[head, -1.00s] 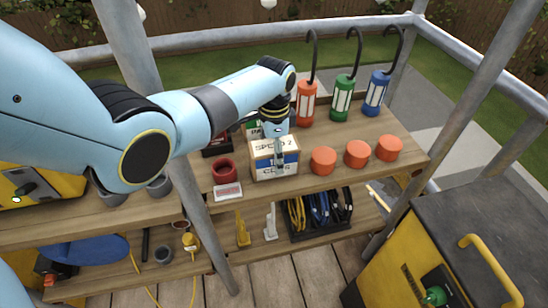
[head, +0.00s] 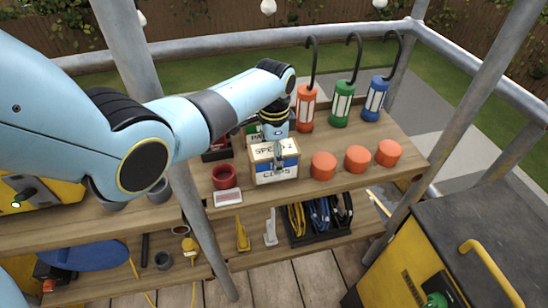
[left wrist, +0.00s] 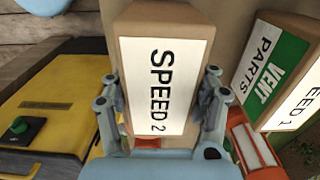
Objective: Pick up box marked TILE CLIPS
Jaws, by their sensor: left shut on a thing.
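A cardboard box (head: 262,176) stands on the upper wooden shelf. Its top label reads SPEED 2, and its white and blue front label ends in CLIPS, with the word above hidden behind a finger. My left gripper (head: 279,158) comes down over it from above and is shut on it. In the left wrist view the box (left wrist: 160,75) fills the middle, with a finger on each side. I cannot tell any gap between the box and the shelf. My right gripper is not in view.
A green-labelled VENT PARTS box (left wrist: 268,70) is close behind. A red cup (head: 224,177) is at left, and several orange round pieces, such as this one (head: 323,166), are at right. Red, green (head: 341,104) and blue hooked lamps stand behind. A scaffold pole (head: 205,220) crosses in front.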

